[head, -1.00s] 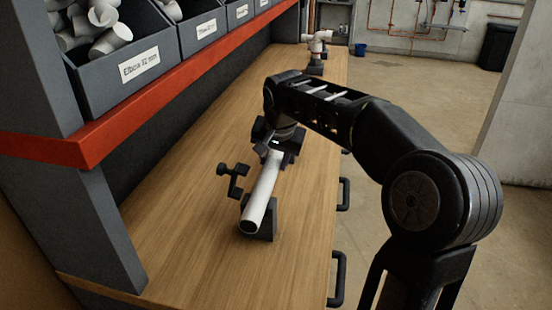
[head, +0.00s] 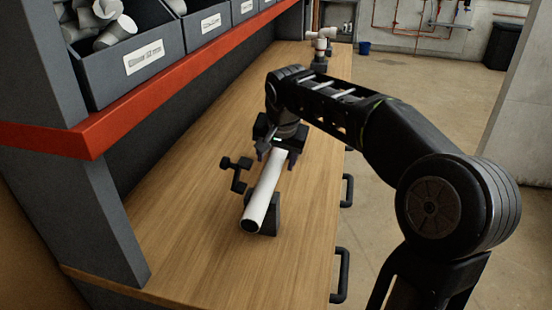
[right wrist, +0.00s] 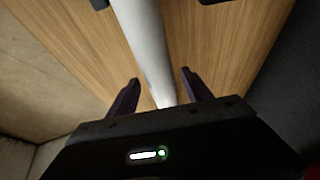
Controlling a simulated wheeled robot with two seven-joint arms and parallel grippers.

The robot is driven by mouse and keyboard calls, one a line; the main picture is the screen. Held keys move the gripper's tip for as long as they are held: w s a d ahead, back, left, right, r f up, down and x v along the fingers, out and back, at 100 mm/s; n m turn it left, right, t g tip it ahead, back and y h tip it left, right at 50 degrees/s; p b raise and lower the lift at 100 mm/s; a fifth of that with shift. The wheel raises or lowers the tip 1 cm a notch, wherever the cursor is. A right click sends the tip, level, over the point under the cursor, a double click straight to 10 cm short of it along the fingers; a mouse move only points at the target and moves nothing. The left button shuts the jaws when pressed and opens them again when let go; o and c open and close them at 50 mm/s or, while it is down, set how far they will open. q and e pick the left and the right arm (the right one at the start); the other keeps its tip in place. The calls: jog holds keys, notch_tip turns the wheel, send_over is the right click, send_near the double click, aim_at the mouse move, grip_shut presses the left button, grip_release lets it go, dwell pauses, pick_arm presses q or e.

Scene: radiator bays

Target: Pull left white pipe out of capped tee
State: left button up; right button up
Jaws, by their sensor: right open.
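A white pipe (head: 263,200) lies lengthwise along the wooden bench, its open end toward me. Its near part rests in a dark holder (head: 270,215) with a black clamp knob (head: 236,172) at its left. My right gripper (head: 278,152) is open over the pipe's far part, one finger on each side. In the right wrist view the pipe (right wrist: 147,45) runs between the spread fingers (right wrist: 160,80); I cannot tell whether they touch it. A white pipe fitting (head: 321,40) stands on a dark base at the bench's far end. I cannot make out a cap. My left gripper is not in view.
Grey bins (head: 135,65) of white fittings sit on a red-edged shelf (head: 130,122) at the left, above the bench (head: 185,235). Black handles (head: 340,275) stick out along the bench's right edge.

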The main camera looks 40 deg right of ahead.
jog(key=v, duration=0.7)
jog(key=shift+s+a+r, duration=0.1)
jog(key=shift+s+r, duration=0.05)
dwell(0.3)
